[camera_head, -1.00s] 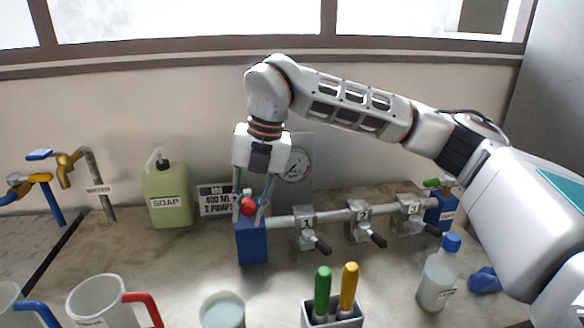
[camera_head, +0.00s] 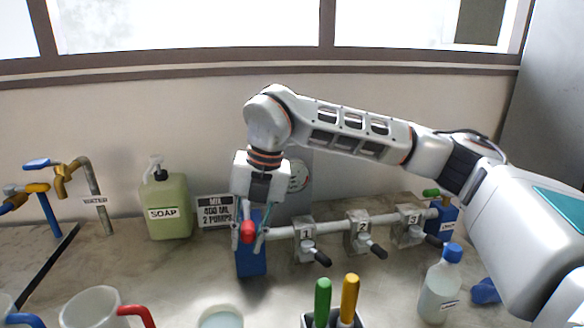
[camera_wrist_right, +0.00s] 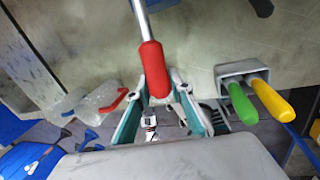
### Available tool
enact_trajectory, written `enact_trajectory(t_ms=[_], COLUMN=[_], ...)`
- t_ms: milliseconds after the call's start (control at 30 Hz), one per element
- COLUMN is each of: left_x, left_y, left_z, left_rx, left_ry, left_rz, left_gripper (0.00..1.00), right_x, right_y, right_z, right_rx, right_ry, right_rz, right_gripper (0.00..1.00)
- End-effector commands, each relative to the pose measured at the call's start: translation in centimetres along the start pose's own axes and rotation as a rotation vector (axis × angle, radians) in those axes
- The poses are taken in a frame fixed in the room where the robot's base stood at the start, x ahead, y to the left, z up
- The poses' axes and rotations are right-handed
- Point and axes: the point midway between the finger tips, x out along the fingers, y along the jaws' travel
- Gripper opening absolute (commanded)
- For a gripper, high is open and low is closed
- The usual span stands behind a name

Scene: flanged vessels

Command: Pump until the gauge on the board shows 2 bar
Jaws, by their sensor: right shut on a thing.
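My right gripper (camera_head: 248,236) is shut on the red handle (camera_head: 247,230) of the pump, in front of the blue block (camera_head: 250,262) at the left end of the pipe. In the right wrist view the red grip (camera_wrist_right: 153,68) on its silver rod lies between the fingers (camera_wrist_right: 157,85). The gauge (camera_head: 299,176) is on the grey board (camera_head: 296,206) behind the gripper. My wrist covers the left part of its dial, and I cannot read the needle. My left gripper is not in view.
Valves 1 (camera_head: 305,234), 2 (camera_head: 358,231) and 3 (camera_head: 408,226) sit along the pipe with black handles. A soap bottle (camera_head: 169,205) and a sign (camera_head: 215,211) stand left. A holder with green and yellow handles (camera_head: 349,298) and a blue-capped bottle (camera_head: 439,290) are in front.

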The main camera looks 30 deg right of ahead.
Motion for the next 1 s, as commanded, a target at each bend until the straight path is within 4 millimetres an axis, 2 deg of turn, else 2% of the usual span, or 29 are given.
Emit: enact_trajectory(t_ms=[33, 167, 500, 1000], left_x=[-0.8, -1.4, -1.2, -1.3], left_y=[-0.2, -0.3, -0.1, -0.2], left_z=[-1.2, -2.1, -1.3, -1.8], left_rx=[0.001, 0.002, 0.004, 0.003], left_ry=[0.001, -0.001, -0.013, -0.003], left_rz=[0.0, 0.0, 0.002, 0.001], left_gripper=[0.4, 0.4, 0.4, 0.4], right_x=[-1.8, -3.2, -2.9, -2.8], right_y=[0.4, 0.8, 0.8, 0.7], right_z=[0.3, 1.1, 1.1, 1.0], right_rx=[0.005, 0.005, 0.001, 0.001], right_ry=[-0.001, -0.001, 0.001, 0.005], right_rz=[-0.001, 0.0, -0.001, -0.003], right_gripper=[0.0, 0.0, 0.0, 0.0])
